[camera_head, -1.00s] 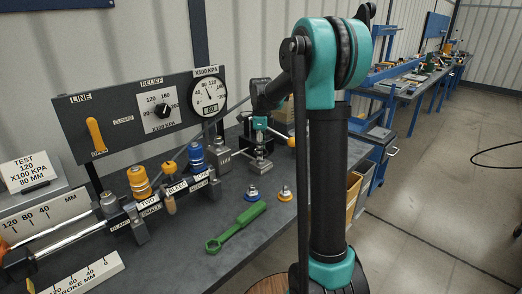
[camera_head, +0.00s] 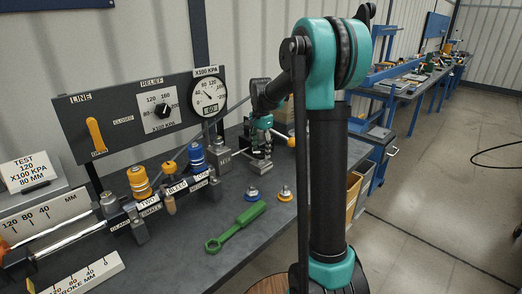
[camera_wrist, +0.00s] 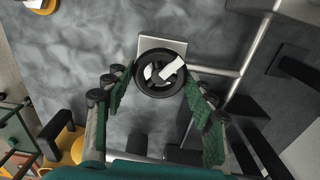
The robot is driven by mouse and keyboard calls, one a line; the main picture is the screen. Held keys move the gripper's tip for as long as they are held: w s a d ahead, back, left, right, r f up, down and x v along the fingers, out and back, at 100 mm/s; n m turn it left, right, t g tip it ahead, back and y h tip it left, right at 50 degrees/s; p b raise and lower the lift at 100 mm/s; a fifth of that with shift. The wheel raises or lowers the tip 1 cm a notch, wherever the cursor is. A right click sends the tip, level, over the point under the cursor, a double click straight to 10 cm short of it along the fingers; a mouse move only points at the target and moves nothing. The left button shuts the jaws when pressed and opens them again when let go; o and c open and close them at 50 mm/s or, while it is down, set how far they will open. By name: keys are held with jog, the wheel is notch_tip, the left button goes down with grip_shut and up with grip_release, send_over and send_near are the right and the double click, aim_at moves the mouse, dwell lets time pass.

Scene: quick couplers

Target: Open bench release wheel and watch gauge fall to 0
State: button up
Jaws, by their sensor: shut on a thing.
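The release wheel (camera_wrist: 139,79) shows in the wrist view as a black round wheel with pale pieces at its centre, above a square grey plate. My gripper (camera_wrist: 160,98) has its green-padded fingers on either side of the wheel, shut on it. In the head view my gripper (camera_head: 262,147) is low over the metal fitting on the bench, and the wheel is hidden there. The round white gauge (camera_head: 205,90) is on the dark panel, with a dark needle and a small green-tinted readout.
The panel also holds a yellow line lever (camera_head: 95,134) and a black relief knob (camera_head: 162,110). A green wrench (camera_head: 237,226) lies on the bench. Couplers stand in a row along the rail (camera_head: 165,203). A metal pipe (camera_wrist: 215,71) runs beside the wheel.

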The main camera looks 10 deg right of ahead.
jog(key=n, duration=1.4)
jog(key=shift+n, duration=0.3)
jog(key=n, duration=1)
jog(key=shift+n, duration=0.5)
jog(key=o, duration=1.2)
jog(key=shift+c, duration=0.2)
